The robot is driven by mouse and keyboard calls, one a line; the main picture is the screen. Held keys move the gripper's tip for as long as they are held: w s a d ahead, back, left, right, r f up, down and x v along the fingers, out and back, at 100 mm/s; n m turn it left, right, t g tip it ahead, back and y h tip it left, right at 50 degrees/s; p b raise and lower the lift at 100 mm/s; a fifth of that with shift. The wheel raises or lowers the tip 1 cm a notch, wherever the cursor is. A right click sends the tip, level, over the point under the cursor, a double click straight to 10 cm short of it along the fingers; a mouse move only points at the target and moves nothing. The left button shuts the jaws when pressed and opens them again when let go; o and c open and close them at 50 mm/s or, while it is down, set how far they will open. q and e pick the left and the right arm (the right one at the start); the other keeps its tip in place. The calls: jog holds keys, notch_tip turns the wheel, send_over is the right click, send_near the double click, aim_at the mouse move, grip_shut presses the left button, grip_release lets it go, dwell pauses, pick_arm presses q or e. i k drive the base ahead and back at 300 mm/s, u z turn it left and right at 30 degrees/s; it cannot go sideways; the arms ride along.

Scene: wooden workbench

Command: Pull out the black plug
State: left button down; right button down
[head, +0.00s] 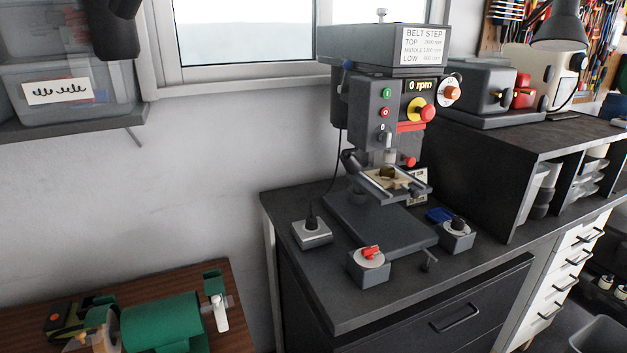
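The black plug (311,222) stands upright in a light grey socket box (312,235) on the left side of the dark bench top. A thin black cord (337,170) runs from the plug up to the drill press (386,110). The plug looks seated in the box; its lower end is hidden. Neither of my grippers shows in the head view.
A grey box with a red switch (369,267) stands at the front of the bench (340,312). A grey box with a black knob (457,236) stands right of the press base. A green machine (160,322) is at lower left. The space left of the socket box is clear.

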aim_at(311, 225)
jog(key=u, duration=0.55)
jog(key=k, duration=1.35)
jog(key=u, duration=0.05)
jog(key=i, duration=0.4)
jog(key=z, duration=0.8)
jog(key=i, duration=0.75)
jog(key=u, duration=0.65)
jog(key=i, duration=0.6)
jog(key=u, duration=0.7)
